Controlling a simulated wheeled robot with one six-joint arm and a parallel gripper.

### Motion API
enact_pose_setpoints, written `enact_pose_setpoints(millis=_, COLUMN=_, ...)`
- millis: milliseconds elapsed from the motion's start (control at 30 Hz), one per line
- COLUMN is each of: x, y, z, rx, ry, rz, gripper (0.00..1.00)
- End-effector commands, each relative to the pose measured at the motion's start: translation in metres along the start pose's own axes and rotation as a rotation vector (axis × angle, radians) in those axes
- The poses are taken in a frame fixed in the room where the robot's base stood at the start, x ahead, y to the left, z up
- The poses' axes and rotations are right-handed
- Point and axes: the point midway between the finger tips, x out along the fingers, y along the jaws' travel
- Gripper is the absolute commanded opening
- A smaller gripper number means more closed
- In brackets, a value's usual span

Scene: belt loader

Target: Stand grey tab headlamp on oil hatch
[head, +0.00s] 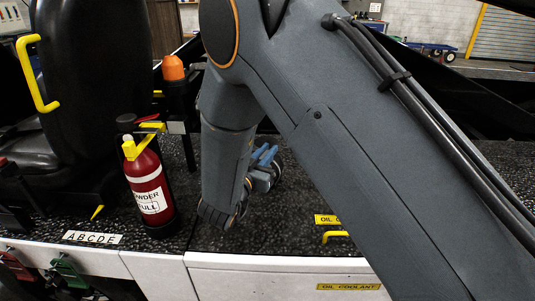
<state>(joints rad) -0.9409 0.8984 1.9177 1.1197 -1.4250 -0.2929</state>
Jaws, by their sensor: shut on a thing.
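My arm crosses the head view from the right and bends down to the wrist over the dark speckled deck. My gripper (265,165) shows only in part behind the wrist, as small blue-grey pieces low over the deck. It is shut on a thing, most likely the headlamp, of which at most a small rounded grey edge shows. Its tab and its tilt cannot be made out. The oil hatch (290,234) is the dark speckled top panel with a yellow label and a yellow handle (336,236). My forearm hides its right part. Contact between headlamp and hatch cannot be told.
A red extinguisher (150,190) stands upright left of my wrist. An orange beacon (173,68) on a dark post is behind it. A black seat (95,85) with a yellow handle fills the left. A white front panel (230,282) edges the deck.

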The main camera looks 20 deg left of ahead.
Motion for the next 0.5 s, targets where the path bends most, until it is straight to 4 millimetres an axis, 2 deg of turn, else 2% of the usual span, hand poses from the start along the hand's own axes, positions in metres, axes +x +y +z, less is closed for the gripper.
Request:
enact_pose_setpoints(millis=100, x=0.0000, y=0.0000, z=0.0078, rx=0.001, ry=0.001, rz=0.000, gripper=0.00)
enact_pose_setpoints(millis=467, x=0.0001, y=-0.0002, z=0.0110, rx=0.002, ry=0.001, rz=0.000, gripper=0.00)
enact_pose_setpoints(millis=500, x=-0.0001, y=0.0000, z=0.0123, rx=0.001, ry=0.000, rz=0.000, gripper=0.16)
